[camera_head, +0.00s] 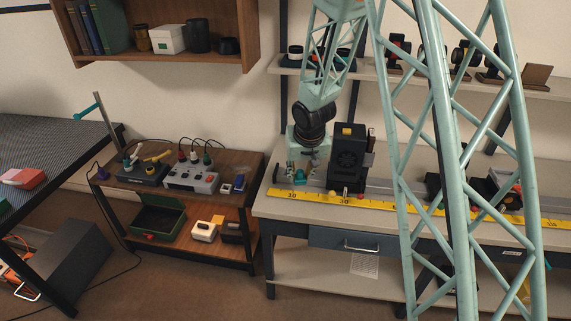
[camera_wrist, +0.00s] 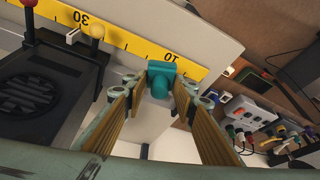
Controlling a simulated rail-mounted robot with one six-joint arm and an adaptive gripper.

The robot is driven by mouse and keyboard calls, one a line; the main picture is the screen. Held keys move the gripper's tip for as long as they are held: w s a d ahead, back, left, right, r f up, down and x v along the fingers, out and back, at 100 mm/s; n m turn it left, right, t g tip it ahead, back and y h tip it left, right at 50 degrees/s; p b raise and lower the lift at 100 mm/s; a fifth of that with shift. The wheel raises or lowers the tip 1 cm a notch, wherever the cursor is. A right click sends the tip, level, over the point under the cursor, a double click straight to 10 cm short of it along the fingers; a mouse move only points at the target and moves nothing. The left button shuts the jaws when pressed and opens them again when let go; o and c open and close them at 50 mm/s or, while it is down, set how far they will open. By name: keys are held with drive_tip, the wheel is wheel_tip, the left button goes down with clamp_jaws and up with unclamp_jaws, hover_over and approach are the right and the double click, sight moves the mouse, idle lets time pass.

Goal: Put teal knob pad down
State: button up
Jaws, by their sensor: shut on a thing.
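The teal knob pad (camera_wrist: 162,76) shows between the fingertips of my gripper (camera_wrist: 160,88) in the wrist view. My gripper is shut on it, with the two fingers along its sides. The pad appears over the workbench top, near the low end of a yellow ruler strip (camera_wrist: 128,41). In the head view my gripper (camera_head: 303,172) is low over the left end of the bench (camera_head: 291,211). The pad is too small there to tell clearly, and I cannot tell whether it touches the bench.
A black device with a round grille (camera_head: 347,154) stands just right of my gripper; it fills the left of the wrist view (camera_wrist: 48,88). A wooden cart (camera_head: 235,169) with a grey switch box (camera_head: 190,180) stands left of the bench. My lattice arm hides part of the bench's right side.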

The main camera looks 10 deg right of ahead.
sight(305, 180)
drive_tip(key=r+p, duration=0.1)
drive_tip(key=s+d+r+p, duration=0.1)
drive_tip(key=r, duration=0.1)
drive_tip(key=shift+s+d+r+p, duration=0.15)
drive_tip(key=shift+s+d+p, duration=0.05)
drive_tip(key=shift+s+p, duration=0.2)
wheel_tip(305, 180, up, 5)
drive_tip(key=p, duration=0.5)
drive_tip(key=shift+r, duration=0.2)
drive_tip(key=shift+d, duration=0.15)
